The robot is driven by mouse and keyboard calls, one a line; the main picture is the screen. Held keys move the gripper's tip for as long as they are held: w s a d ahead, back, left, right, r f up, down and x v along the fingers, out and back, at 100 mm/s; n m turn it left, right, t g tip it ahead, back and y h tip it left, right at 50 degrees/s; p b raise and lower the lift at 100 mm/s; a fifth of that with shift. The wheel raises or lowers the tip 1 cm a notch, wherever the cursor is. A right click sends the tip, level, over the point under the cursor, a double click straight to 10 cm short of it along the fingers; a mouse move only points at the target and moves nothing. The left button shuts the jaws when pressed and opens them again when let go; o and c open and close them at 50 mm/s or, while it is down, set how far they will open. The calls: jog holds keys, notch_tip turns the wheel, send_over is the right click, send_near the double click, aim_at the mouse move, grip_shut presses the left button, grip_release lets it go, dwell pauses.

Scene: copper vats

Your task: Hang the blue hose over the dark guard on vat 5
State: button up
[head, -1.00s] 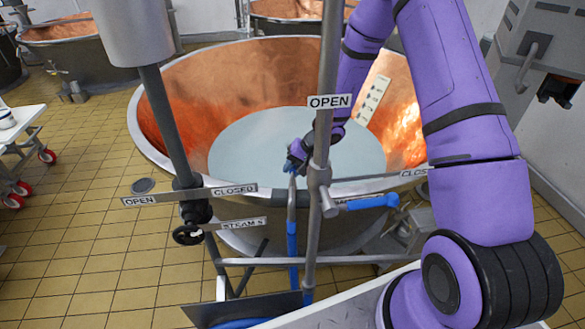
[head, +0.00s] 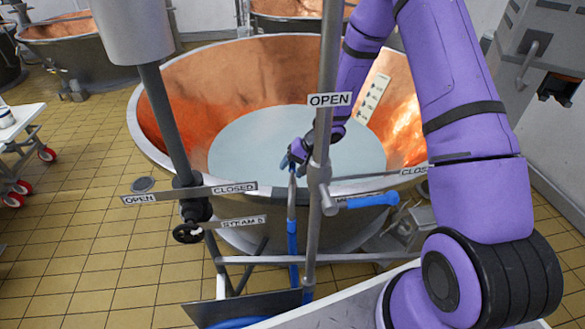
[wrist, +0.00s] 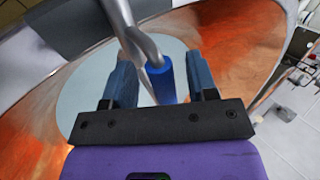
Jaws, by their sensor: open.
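The blue hose (head: 292,240) hangs upright in front of vat 5 (head: 215,85), with a grey metal upper part above the blue length. Blue hose also shows low down by the dark guard (head: 245,309), a flat dark plate at the bottom of the head view. My gripper (head: 286,160) is at the near rim of the vat, by the top of the grey metal part. In the wrist view my gripper (wrist: 161,75) is open. A blue cylinder (wrist: 167,82), seemingly the hose, and a bent grey metal piece show between its fingers, with gaps on both sides.
An upright pipe (head: 322,120) with an OPEN sign partly hides my gripper. A blue-handled valve (head: 367,202) sticks out to its right. A second pipe with a black valve (head: 190,230) stands to the left. Pale liquid fills the vat.

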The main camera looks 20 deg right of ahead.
jog(key=v, duration=1)
jog(key=s+a+r+n+h, duration=0.15)
jog(key=s+r, duration=0.45)
jog(key=r, duration=0.6)
jog(key=s+a+r+n+h, duration=0.1)
jog(key=s+a+r+n, duration=0.15)
jog(key=s+r, duration=0.6)
jog(key=s+d+r+t+h, duration=0.1)
jog(key=s+d+r+h, duration=0.1)
jog(key=s+r, duration=0.4)
jog(key=s+d+r+t+h, duration=0.1)
jog(key=s+d+r+h, duration=0.1)
jog(key=s+r, duration=0.4)
jog(key=s, duration=0.4)
jog(key=shift+d+r+n+t, duration=0.25)
jog(key=shift+r+n+t, duration=0.05)
jog(key=shift+r, duration=0.05)
